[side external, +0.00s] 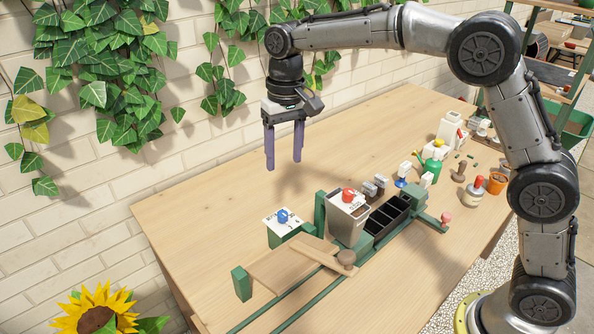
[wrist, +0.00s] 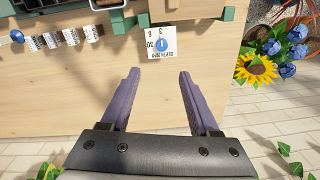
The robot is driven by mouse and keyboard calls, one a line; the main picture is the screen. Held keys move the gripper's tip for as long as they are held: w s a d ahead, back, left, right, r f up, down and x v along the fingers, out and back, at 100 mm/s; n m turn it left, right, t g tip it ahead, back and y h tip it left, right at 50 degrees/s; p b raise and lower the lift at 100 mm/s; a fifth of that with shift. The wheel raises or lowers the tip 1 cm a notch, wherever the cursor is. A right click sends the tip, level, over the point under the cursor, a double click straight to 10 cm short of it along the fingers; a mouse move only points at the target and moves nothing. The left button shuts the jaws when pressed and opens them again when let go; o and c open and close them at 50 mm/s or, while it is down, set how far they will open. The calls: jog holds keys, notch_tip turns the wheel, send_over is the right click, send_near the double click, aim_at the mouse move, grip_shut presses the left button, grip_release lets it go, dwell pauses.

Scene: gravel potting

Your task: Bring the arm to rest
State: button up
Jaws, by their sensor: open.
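My gripper (side external: 284,164) hangs from my arm above the left back part of the wooden table (side external: 300,150). Its two purple fingers point down, apart, with nothing between them. The wrist view also shows my gripper (wrist: 156,75) open and empty. Beyond its fingertips in that view lies a white dial card (wrist: 168,55) with a blue knob. The gripper is apart from the card and from everything else on the table.
A green-framed rig with a grey hopper (side external: 347,222), a black tray (side external: 392,212) and a wooden board (side external: 290,272) stands at the front. Bottles, stamps and an orange pot (side external: 497,184) stand to the right. A sunflower (side external: 97,312) is below left. The table's back middle is clear.

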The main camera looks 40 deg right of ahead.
jog(key=s+d+r+t, duration=0.2)
jog(key=s+d+r, duration=0.2)
jog(key=s+r, duration=0.25)
jog(key=s+d+r+t, duration=0.1)
jog(key=s+d+r, duration=0.3)
jog(key=s+r, duration=0.3)
jog(key=s+d+f+n+t, duration=0.1)
jog(key=s+f, duration=0.5)
jog(key=s, duration=0.2)
jog(key=s+d+f+n+t, duration=0.1)
jog(key=s+d+f, duration=0.1)
jog(key=s+f, duration=0.3)
jog(key=s, duration=0.4)
jog(key=shift+s+d+f, duration=0.2)
jog(key=shift+s+f, duration=0.1)
jog(key=shift+f, duration=0.1)
jog(key=shift+c, duration=0.2)
